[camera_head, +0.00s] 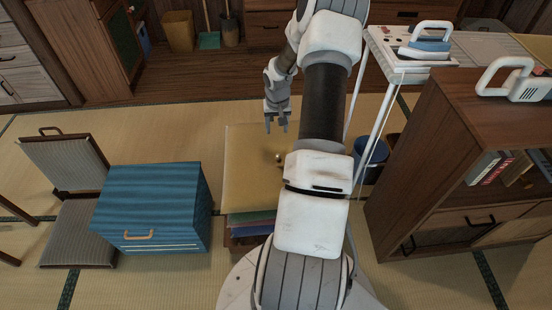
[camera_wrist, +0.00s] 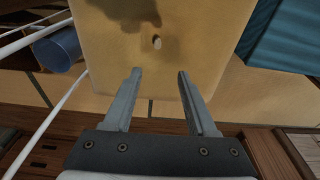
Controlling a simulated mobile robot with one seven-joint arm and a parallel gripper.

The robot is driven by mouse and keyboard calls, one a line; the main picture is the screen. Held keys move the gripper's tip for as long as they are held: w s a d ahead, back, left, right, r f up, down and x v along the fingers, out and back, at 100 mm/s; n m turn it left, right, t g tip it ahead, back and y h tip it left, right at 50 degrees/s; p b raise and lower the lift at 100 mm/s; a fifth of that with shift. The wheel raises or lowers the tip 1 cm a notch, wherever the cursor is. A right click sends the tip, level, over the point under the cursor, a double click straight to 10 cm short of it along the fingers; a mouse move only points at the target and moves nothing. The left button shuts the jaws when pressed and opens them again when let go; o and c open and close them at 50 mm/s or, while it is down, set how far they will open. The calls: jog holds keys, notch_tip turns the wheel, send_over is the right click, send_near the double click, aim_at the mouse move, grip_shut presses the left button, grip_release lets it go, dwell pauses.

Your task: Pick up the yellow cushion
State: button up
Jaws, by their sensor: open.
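The yellow cushion (camera_head: 243,161) lies flat on top of a stack of coloured cushions in front of me, partly hidden behind my arm in the head view. It also shows in the wrist view (camera_wrist: 195,55), with a small pale button (camera_wrist: 157,43) at its middle and a dark shadow beside it. My gripper (camera_head: 276,127) is above the far part of the cushion, pointing down. It is open and empty; in the wrist view its two fingers (camera_wrist: 160,73) are spread apart over the cushion's edge. I cannot tell how high it is above the cushion.
A blue striped box (camera_head: 155,205) and a grey floor chair (camera_head: 65,165) stand left of the stack. A white ironing board (camera_head: 385,50) with an iron (camera_head: 428,42) and a dark blue bin (camera_head: 372,158) are right. A wooden shelf (camera_head: 420,150) stands further right. Tatami is free beyond the stack.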

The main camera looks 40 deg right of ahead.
jog(key=b, duration=0.4)
send_over(278, 156)
jog(key=a, duration=0.1)
jog(key=f, duration=1.2)
jog(key=shift+s, duration=0.35)
jog(key=f, duration=0.2)
jog(key=f+b, duration=0.1)
jog(key=d+f+b, duration=0.1)
jog(key=f, duration=0.1)
jog(key=shift+w+f, duration=0.3)
jog(key=shift+f, duration=0.05)
grip_shut()
jog(key=shift+r, duration=0.1)
